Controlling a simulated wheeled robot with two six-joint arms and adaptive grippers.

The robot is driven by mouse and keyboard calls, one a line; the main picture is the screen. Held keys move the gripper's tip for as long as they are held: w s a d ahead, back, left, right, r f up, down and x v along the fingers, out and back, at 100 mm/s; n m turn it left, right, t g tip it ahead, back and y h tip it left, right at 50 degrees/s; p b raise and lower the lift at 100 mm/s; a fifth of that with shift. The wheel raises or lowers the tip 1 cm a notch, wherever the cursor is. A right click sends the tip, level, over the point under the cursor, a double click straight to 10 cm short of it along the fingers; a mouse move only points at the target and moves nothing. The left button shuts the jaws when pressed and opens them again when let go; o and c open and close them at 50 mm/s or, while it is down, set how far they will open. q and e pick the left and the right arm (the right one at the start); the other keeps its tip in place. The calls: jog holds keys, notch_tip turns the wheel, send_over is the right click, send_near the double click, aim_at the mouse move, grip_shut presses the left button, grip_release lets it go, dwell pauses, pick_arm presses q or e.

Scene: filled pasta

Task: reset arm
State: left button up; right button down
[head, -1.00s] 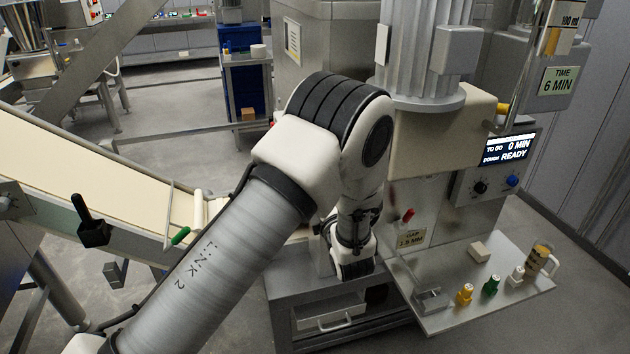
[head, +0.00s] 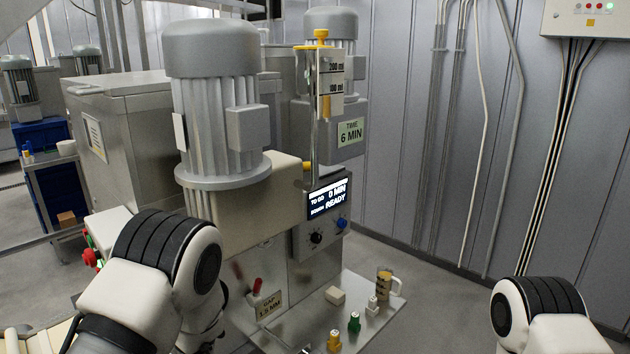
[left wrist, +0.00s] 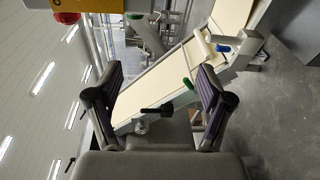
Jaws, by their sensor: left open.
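My left gripper (left wrist: 158,92) is open in the left wrist view, with its two dark fingers wide apart and nothing between them. Behind the fingers, apart from them, lies a cream conveyor belt (left wrist: 158,85). In the head view my left arm stands at the lower left, in front of the dough machine (head: 235,225), and its gripper cannot be made out. My right arm shows at the lower right; its gripper is outside the picture.
A metal shelf (head: 300,331) on the machine holds a cream block (head: 335,296), yellow (head: 334,341), green (head: 354,323) and white (head: 372,306) small items, and a mug (head: 385,284). Floor right of the shelf is clear.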

pick_arm(q)
jog(key=s+a+f+n+g, duration=0.4)
jog(key=s+f+g, duration=0.45)
jog(key=s, duration=0.45)
jog(key=s+d+f+n+g+h, duration=0.2)
jog(key=s+f+n+g, duration=0.15)
jog(key=s, duration=0.35)
jog(key=s+d+f+n+g+h, duration=0.2)
jog(key=s+n+h, duration=0.15)
jog(key=s, duration=0.35)
jog(key=s+d+f+n+g+h, duration=0.2)
jog(key=s+n+g, duration=0.15)
jog(key=s, duration=0.35)
jog(key=s+d+f+n+h, duration=0.2)
jog(key=d+n+h, duration=0.1)
jog(key=d+n, duration=0.3)
jog(key=s+d+f+n+h, duration=0.2)
jog(key=s+d+n+h, duration=0.15)
jog(key=n, duration=0.45)
jog(key=w+f+n+t, duration=0.3)
jog(key=w+n+t, duration=0.5)
jog(key=w+n, duration=0.4)
jog(key=shift+d+f+n, duration=0.15)
jog(key=shift+f+n, duration=0.2)
jog(key=shift+n, duration=0.5)
jog(key=shift+t, duration=0.25)
